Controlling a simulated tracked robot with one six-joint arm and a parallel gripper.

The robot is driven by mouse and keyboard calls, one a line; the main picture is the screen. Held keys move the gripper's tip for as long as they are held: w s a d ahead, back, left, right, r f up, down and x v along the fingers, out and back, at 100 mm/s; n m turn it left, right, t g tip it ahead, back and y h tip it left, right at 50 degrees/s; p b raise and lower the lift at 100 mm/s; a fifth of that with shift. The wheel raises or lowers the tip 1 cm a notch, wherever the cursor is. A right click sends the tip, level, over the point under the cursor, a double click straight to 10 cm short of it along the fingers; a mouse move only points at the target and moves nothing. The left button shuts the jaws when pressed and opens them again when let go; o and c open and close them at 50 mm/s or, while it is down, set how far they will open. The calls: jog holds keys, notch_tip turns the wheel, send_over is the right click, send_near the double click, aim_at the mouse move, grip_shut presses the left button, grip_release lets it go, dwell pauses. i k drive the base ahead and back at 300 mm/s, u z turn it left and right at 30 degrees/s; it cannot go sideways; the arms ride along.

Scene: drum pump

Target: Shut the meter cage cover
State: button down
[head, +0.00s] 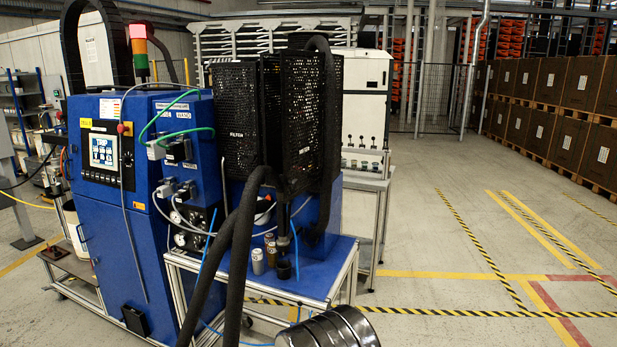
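Black perforated panels marked FILTER stand on the blue machine at the centre of the head view. The left panel (235,115) faces me, and the right panel (303,115) stands at an angle to it. A narrow dark perforated strip shows between them. I cannot tell which panel is the meter cage cover, or whether it is open or shut. The meter itself is not clearly visible. My gripper is not in view.
A blue cabinet (130,215) with a screen stands on the left. Thick black hoses (238,250) cross in front of the blue bench (310,278), which holds small cans (257,262). A dark drum (328,328) is at the bottom. The floor (470,240) on the right is clear.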

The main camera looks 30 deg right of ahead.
aim_at(301, 71)
jog(key=u, duration=0.05)
jog(key=i, duration=1)
jog(key=z, duration=0.05)
